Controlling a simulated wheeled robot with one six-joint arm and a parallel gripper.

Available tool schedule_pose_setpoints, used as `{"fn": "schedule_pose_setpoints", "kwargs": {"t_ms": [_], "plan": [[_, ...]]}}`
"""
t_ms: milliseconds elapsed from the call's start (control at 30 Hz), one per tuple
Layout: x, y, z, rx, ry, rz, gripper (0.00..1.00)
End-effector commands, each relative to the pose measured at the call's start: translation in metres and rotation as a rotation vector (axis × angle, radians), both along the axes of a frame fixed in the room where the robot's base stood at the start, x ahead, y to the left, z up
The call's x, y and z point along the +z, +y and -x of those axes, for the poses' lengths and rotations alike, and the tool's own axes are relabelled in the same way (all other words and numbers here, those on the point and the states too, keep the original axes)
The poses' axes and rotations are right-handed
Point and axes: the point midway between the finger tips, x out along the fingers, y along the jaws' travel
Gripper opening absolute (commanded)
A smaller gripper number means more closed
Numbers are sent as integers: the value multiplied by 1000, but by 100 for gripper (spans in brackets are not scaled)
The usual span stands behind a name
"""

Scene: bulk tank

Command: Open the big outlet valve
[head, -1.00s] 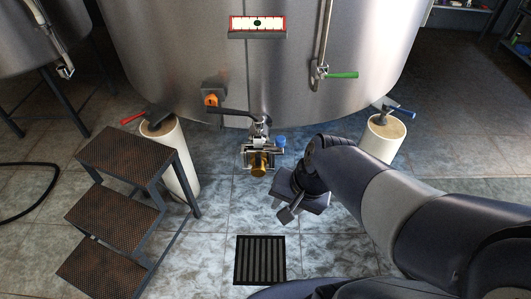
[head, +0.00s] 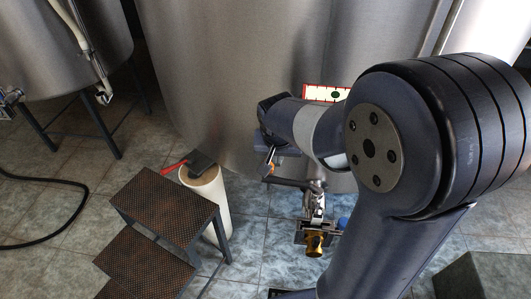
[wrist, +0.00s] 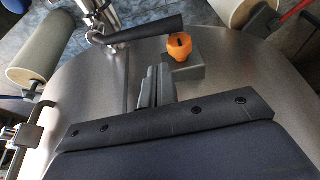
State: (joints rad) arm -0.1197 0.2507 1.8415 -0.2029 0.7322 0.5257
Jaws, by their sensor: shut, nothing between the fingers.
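The big outlet valve (head: 314,205) sits low at the tank's front, with a brass-coloured cap (head: 314,243) below it. In the wrist view the handle (wrist: 145,30) runs across the top, from the metal valve body toward the orange knob. My gripper (head: 268,167) is beside the tank wall, above and left of the valve. In the wrist view its fingers (wrist: 157,72) are together and empty, apart from the handle.
An orange knob on a grey box (wrist: 180,46) is on the tank wall close to my fingers. A hose (head: 75,184) lies far left.

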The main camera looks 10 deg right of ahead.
Motion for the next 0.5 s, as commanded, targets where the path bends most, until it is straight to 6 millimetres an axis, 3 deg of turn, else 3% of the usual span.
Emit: {"fn": "schedule_pose_setpoints", "kwargs": {"t_ms": [500], "plan": [[-75, -8, -25, -1, 4, -1, 0]]}}
